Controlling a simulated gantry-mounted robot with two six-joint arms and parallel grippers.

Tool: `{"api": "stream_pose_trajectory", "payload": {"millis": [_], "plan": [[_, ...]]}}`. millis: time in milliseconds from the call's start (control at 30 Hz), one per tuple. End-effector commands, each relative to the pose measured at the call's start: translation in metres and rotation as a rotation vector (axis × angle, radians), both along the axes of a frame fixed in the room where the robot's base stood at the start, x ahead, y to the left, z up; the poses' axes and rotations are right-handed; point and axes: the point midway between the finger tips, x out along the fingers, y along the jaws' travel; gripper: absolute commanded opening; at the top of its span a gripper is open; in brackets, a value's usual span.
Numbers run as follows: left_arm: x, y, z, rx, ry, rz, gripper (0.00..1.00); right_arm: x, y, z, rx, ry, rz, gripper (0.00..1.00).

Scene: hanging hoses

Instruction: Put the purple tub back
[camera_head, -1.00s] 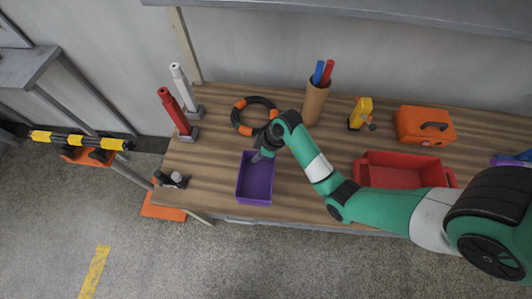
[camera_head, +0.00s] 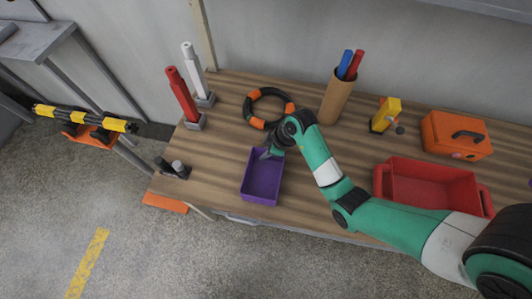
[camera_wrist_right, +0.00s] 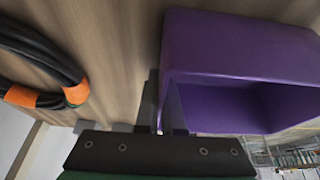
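The purple tub (camera_head: 263,193) is an open, empty box near the front edge of the wooden table, left of the middle. My right gripper (camera_head: 267,151) is at its far wall, pointing down. In the right wrist view the narrow fingers (camera_wrist_right: 162,105) sit close together, one on each side of the wall of the purple tub (camera_wrist_right: 230,50), and look shut on it. The tub appears to rest on the table; its contact with the table is partly hidden. My left gripper is not in view.
A black-and-orange hose ring (camera_head: 250,103) lies just behind the tub. A red tub (camera_head: 432,197), a brown cup with tubes (camera_head: 336,100), a yellow tool (camera_head: 386,115) and an orange case (camera_head: 455,134) stand right. Red (camera_head: 182,92) and white (camera_head: 193,68) posts stand left.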

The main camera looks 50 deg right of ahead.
Motion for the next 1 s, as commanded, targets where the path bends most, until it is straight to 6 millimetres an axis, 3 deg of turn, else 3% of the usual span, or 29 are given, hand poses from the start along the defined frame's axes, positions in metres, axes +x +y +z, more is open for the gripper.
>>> {"api": "stream_pose_trajectory", "payload": {"millis": [33, 200, 567, 1000], "plan": [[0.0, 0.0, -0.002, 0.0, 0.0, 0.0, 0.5, 0.0, 0.0, -0.003, 0.0, 0.001, 0.0, 0.07], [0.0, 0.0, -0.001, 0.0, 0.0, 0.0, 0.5, 0.0, 0.0, -0.002, 0.0, 0.0, 0.0, 0.35], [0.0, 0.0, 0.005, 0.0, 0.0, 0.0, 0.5, -0.001, -0.001, 0.006, 0.0, -0.001, -0.001, 0.35], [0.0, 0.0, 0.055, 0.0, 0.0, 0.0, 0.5, -0.034, -0.016, 0.097, -0.001, -0.001, -0.003, 0.35]]}}
